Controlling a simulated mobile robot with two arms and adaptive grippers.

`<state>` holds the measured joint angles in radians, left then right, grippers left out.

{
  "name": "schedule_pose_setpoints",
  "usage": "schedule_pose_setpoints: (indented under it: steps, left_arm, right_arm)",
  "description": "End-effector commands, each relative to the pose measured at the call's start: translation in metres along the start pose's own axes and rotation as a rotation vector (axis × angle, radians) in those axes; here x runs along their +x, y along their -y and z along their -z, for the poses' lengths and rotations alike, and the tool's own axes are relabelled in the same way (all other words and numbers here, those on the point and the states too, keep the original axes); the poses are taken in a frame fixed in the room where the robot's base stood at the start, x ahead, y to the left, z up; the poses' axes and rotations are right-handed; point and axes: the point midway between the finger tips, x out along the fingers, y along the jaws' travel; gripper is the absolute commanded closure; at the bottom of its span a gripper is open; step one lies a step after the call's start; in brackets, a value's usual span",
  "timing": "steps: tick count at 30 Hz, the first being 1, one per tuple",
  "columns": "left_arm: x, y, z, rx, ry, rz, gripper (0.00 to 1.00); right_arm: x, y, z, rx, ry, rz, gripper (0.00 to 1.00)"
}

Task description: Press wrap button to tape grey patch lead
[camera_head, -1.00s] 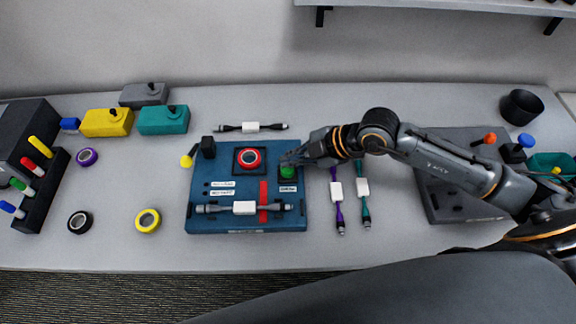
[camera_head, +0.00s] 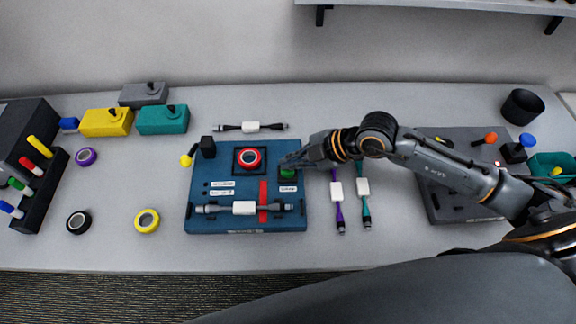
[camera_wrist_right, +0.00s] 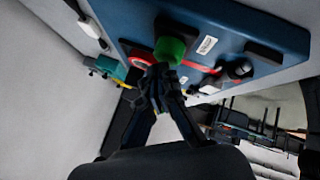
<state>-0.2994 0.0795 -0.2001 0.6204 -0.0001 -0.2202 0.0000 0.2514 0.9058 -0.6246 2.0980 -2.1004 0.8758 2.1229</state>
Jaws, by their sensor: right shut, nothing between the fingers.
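The blue wrap board (camera_head: 210,170) lies mid-table. The grey patch lead (camera_head: 275,207) with a white label lies across its front part, over a red strip (camera_head: 263,190). My left gripper is not in view.
A black lead (camera_head: 270,127) lies behind the board. Purple (camera_head: 338,205) and teal (camera_head: 363,200) leads lie to its right, near my right arm. Tape rolls, including a yellow one (camera_head: 147,221), lie at left.

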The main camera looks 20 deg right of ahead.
Motion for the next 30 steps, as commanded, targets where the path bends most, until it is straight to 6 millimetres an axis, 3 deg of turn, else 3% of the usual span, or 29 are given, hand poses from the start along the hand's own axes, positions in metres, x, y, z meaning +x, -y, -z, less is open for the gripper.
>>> schedule_pose_setpoints:
  steps: [21, 30]
  left_arm:
    - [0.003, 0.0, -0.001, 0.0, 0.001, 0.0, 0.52]
    - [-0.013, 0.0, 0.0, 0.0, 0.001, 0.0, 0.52]
  right_arm:
    - [0.005, 0.004, -0.004, 0.001, 0.001, 0.001, 1.0]
    - [-0.006, -0.004, 0.004, 0.001, 0.001, 0.0, 1.0]
